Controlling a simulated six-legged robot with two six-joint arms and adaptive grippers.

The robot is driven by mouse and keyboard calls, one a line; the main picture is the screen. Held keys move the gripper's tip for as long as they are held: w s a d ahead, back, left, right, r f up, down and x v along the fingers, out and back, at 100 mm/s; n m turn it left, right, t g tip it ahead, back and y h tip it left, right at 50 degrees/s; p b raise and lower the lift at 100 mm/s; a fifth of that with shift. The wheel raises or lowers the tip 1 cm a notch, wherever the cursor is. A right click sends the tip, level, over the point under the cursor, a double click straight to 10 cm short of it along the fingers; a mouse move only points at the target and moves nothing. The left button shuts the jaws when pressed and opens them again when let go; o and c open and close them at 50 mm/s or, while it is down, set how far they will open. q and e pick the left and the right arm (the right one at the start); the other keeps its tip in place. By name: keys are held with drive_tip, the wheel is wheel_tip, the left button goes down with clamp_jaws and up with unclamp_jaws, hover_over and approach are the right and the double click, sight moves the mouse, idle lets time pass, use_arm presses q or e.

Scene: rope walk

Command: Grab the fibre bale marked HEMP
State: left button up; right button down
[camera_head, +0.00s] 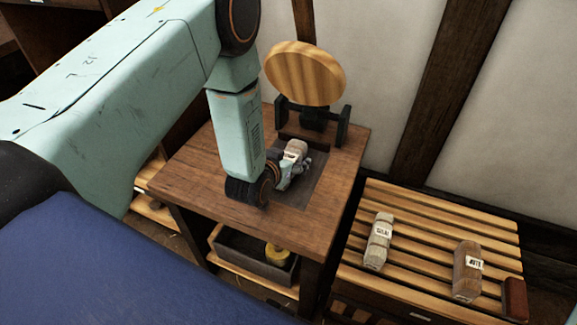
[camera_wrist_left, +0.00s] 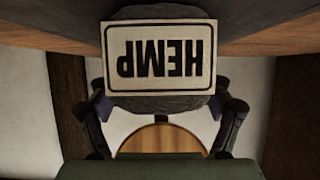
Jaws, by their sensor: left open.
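The bale marked HEMP (camera_head: 297,147) lies on a dark inset plate on the wooden table in the head view. Its pale label fills the upper middle of the left wrist view (camera_wrist_left: 160,57), upside down. My left gripper (camera_head: 290,174) is at the near end of this bale. In the left wrist view its open fingers (camera_wrist_left: 162,112) stand on both sides of the bale. The wrist hides part of the bale in the head view. My right gripper is not in view.
A slatted rack (camera_head: 430,216) on the right bears a pale bale (camera_head: 379,245) with a small label and a brown bale marked JUTE (camera_head: 465,277). A round wooden disc (camera_head: 305,73) on a dark stand rises behind the HEMP bale. A dark tray (camera_head: 245,250) is under the table (camera_head: 196,171).

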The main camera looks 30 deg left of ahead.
use_arm(q)
drive_tip(key=shift+r, duration=0.1)
drive_tip(key=shift+c, duration=0.3)
drive_tip(key=c, duration=1.4)
